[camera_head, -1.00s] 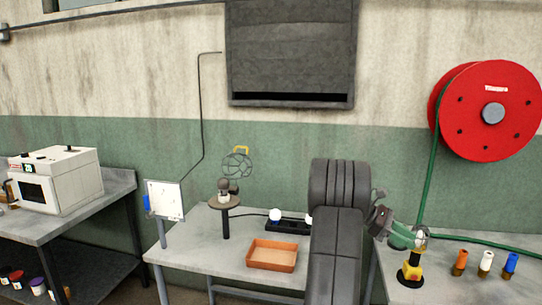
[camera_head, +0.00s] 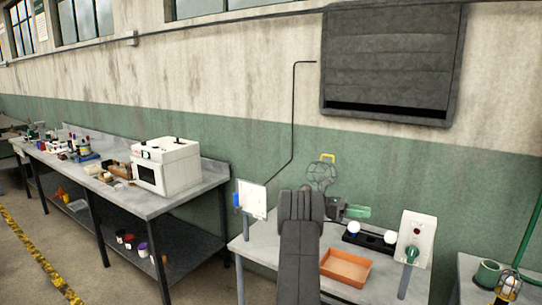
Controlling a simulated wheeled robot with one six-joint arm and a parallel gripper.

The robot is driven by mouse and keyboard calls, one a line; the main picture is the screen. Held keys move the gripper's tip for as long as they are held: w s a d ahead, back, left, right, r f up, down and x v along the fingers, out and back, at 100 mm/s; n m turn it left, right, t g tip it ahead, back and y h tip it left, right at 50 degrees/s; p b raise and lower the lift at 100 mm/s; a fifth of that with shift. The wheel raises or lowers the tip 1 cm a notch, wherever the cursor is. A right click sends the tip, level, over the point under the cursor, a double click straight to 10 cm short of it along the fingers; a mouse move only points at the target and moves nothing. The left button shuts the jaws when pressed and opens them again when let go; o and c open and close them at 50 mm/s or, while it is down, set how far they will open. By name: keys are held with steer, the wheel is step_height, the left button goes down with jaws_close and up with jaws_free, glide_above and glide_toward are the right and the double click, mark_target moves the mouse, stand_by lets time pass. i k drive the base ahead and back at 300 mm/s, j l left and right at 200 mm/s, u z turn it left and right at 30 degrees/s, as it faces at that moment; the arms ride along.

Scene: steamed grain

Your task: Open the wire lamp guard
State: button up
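The wire lamp guard (camera_head: 321,175) is a thin round cage with a yellow handle (camera_head: 328,157) at its top. It stands raised over the middle workbench, against the green wall. The lamp stand below it is hidden behind my arm. My gripper (camera_head: 356,211) has a dark body and green fingers that point right. In the picture it is just below and right of the guard, and I see no contact between them. The fingers overlap in this view, so I cannot tell whether they are open.
An orange tray (camera_head: 345,268), a black holder with white bulbs (camera_head: 370,236), a white switch panel (camera_head: 416,238) and a white board (camera_head: 252,199) are on or at this bench. A small yellow caged lamp (camera_head: 508,286) is at far right. A white oven (camera_head: 166,166) stands left.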

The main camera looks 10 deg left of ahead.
mark_target(323, 155)
steer(key=u, duration=0.5)
steer(key=i+u, duration=0.1)
steer(key=u, duration=0.85)
steer(key=i+u, duration=0.1)
steer(key=u, duration=0.35)
steer(key=l+u, duration=0.1)
steer(key=u, duration=0.4)
steer(key=i+l+u, duration=0.1)
steer(key=u, duration=0.85)
steer(key=l+u, duration=0.4)
steer(key=l, duration=1.05)
steer(key=l+z, duration=0.1)
steer(key=l, duration=0.55)
steer(key=i+l+z, duration=0.1)
steer(key=l, duration=0.55)
steer(key=l+z, duration=0.1)
steer(key=z, duration=0.35)
steer(key=l+z, duration=0.1)
steer(key=z, duration=0.4)
steer(key=i+z, duration=0.1)
steer(key=z, duration=1.2)
steer(key=i+z, duration=0.1)
steer(key=z, duration=0.75)
steer(key=i+z, duration=0.1)
steer(key=z, duration=0.75)
